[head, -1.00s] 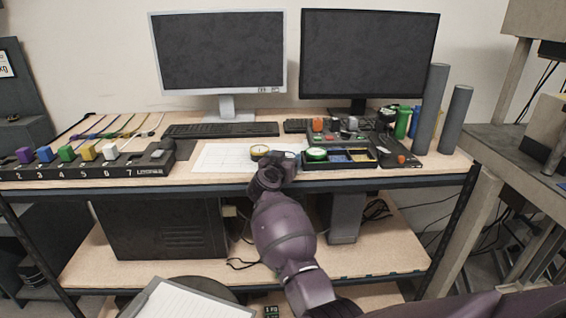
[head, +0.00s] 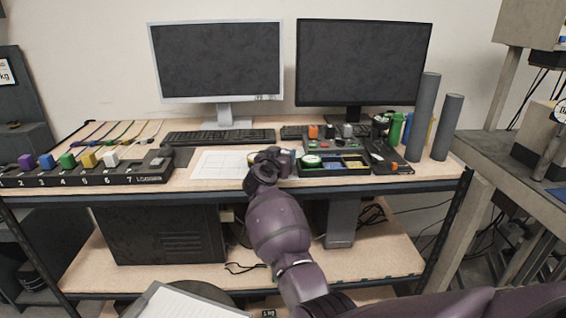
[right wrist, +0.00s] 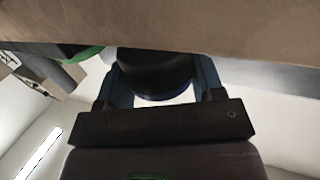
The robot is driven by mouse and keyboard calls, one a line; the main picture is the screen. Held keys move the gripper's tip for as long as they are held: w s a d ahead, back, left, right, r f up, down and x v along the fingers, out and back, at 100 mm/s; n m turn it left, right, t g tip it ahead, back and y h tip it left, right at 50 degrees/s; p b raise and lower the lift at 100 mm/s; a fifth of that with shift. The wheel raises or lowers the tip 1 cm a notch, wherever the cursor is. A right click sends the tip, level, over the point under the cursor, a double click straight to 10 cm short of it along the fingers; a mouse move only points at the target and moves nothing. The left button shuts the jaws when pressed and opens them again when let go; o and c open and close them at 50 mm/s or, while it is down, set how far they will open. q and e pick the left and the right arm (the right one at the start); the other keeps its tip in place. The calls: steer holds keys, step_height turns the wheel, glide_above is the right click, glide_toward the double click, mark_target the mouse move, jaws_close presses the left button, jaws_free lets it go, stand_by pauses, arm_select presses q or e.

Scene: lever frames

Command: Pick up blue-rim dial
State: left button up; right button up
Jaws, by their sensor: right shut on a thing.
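The blue-rim dial (right wrist: 158,75) is a dark round body with a thin blue edge, seen in the right wrist view between the two fingers. My right gripper (head: 270,158) is at the front part of the table, over the white sheet's right end. It also shows in the right wrist view (right wrist: 160,82), with a finger on each side of the dial, shut on it. In the head view the gripper hides most of the dial. I cannot tell whether the dial touches the table. My left gripper is not in view.
A yellow-rimmed dial (head: 251,157) is partly hidden just left of the gripper. A green-topped dial (head: 311,160) sits in the dark tray (head: 336,172) to the right. The white sheet (head: 215,165) lies left. Keyboards and two monitors (head: 216,62) stand behind.

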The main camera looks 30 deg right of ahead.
arm_select(q)
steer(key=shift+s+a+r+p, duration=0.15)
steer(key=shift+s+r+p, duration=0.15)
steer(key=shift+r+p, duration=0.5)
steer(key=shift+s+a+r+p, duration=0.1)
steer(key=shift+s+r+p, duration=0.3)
steer(key=shift+p, duration=0.7)
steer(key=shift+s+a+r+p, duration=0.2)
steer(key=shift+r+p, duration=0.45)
steer(key=shift+p, duration=0.3)
arm_select(e)
step_height(320, 180, up, 16)
steer(key=shift+r, duration=0.25)
